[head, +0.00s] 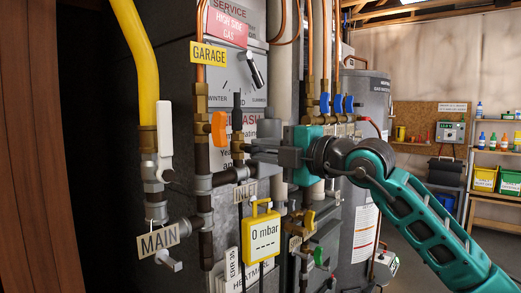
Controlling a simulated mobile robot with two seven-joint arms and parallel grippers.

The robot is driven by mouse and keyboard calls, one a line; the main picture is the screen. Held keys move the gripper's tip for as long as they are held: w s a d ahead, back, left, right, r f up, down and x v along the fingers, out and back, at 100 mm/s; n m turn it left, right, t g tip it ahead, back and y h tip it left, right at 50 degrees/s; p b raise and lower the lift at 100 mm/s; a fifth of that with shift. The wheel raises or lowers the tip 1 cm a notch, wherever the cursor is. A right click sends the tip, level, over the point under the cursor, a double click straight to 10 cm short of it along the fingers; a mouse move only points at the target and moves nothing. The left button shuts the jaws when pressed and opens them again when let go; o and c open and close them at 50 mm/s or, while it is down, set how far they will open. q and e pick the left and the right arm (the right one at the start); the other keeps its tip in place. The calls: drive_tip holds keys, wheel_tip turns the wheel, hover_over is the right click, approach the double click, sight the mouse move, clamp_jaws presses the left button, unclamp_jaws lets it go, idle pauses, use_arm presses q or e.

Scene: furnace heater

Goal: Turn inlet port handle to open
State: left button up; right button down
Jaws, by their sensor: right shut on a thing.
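My right gripper (252,151) reaches in from the right in the head view and is shut at the dark valve fitting by the inlet port. The inlet port handle between its fingers is mostly hidden, so its exact angle cannot be told. A brass and dark upright fitting (237,125) stands just left of the fingertips. A partly covered label (247,190) hangs just below the gripper. My left gripper is not in view.
Left are a white-handled valve (165,130), the MAIN tag (158,239) and an orange handle (219,129). Blue handles (337,103) sit upper right. Pipes crowd closely. Open floor and shelves lie far right.

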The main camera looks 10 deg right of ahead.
drive_tip(key=shift+f+n+b, duration=0.1)
drive_tip(key=shift+n+b, duration=0.3)
drive_tip(key=shift+n, duration=0.5)
drive_tip(key=shift+n+b, duration=0.3)
drive_tip(key=shift+n, duration=1.1)
drive_tip(key=n+b, duration=0.1)
drive_tip(key=n, duration=0.2)
drive_tip(key=shift+n, duration=0.8)
